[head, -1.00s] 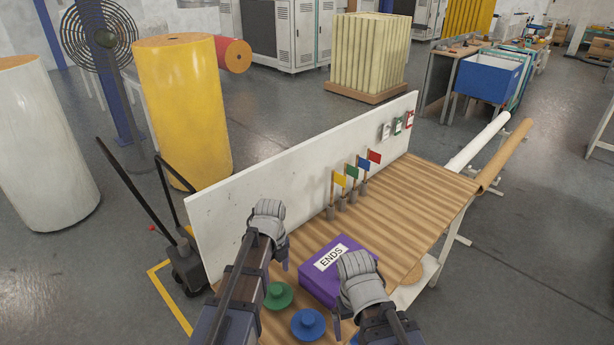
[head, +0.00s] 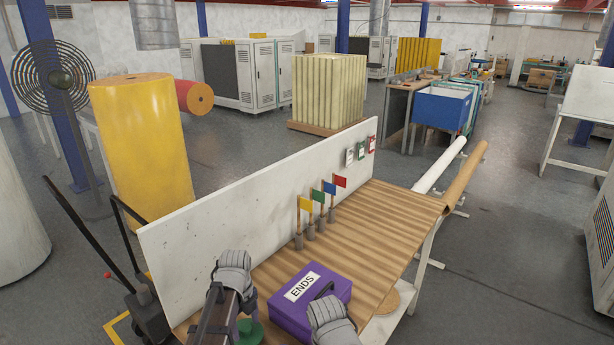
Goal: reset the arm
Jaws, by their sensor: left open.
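My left gripper (head: 248,303) is at the near left end of the wooden-topped table (head: 385,215), above a green knobbed disc (head: 252,335) that it partly hides. It is open, with nothing seen in it. My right gripper (head: 333,323) is at the bottom edge, in front of the purple box (head: 313,297) labelled ENDS.
A white upright board (head: 240,205) runs along the table's back. Small yellow (head: 305,203), green (head: 318,196), blue (head: 329,188) and red (head: 340,181) flags stand before it. The table's right half is mostly clear.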

